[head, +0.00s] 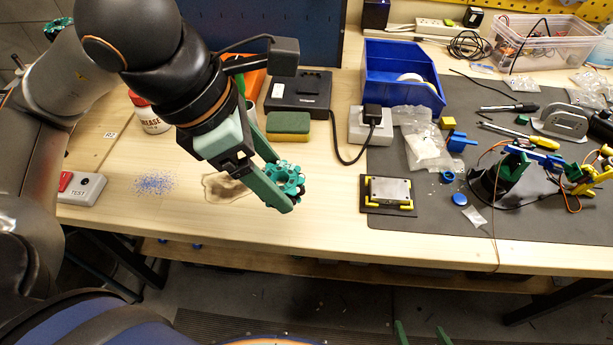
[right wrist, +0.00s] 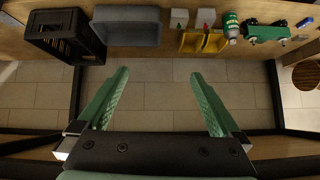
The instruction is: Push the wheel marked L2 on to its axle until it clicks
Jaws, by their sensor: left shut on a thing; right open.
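My left gripper (head: 288,190) is shut on a teal-green wheel (head: 283,179) and holds it above the front part of the bench. No L2 mark is readable on the wheel. A similar teal piece (head: 54,28) shows at the far left, partly hidden by my arm. My right gripper (right wrist: 158,73) is open and empty over the tiled floor; only its green fingertips (head: 422,333) show at the bottom edge of the head view. A small green vehicle (right wrist: 264,32) with dark wheels stands in the right wrist view. I cannot make out a bare axle.
On the bench (head: 330,235) stand a sponge (head: 288,126), a black device (head: 299,92), a blue bin (head: 402,75) and a yellow-cornered fixture (head: 388,192). A small robot arm (head: 510,170) and tools lie on the dark mat (head: 430,235). The bench front between stain and fixture is clear.

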